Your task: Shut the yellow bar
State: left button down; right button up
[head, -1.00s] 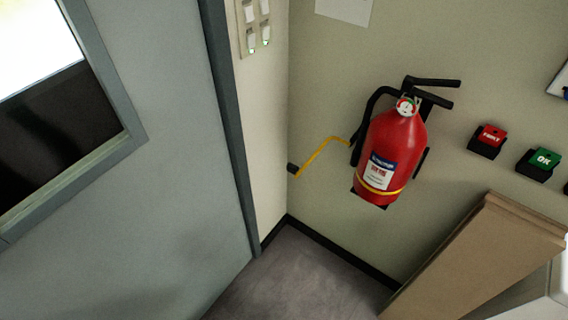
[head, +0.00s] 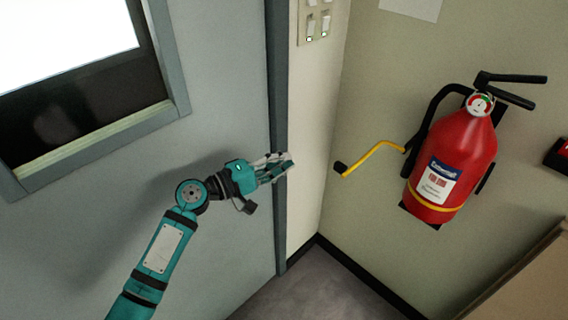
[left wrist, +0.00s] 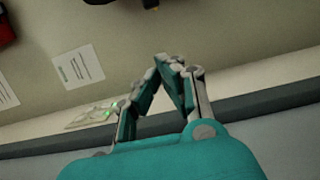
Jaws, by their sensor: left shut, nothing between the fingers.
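The yellow bar (head: 372,156) is a thin bent rod with a black end. It sticks out from the wall beside the fire extinguisher, near the corner, in the head view. My left gripper (head: 288,164) is to the left of the bar, in front of the door frame, and does not touch the bar. Its fingers are shut and empty. The gripper also shows in the left wrist view (left wrist: 168,62), with its fingertips together. My right gripper is in neither view.
A red fire extinguisher (head: 452,160) hangs on the wall right of the bar. A grey door (head: 90,220) with a window fills the left side. A switch panel (head: 316,18) is above the bar. A brown box-like top (head: 530,275) stands at lower right.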

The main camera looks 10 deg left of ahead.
pick_arm(q)
jog(key=w+d+p, duration=0.2)
jog(key=d+p, duration=0.1)
jog(key=d, duration=0.6)
jog(key=shift+w, duration=0.25)
jog(key=shift+f, duration=0.1)
jog(key=shift+s, duration=0.1)
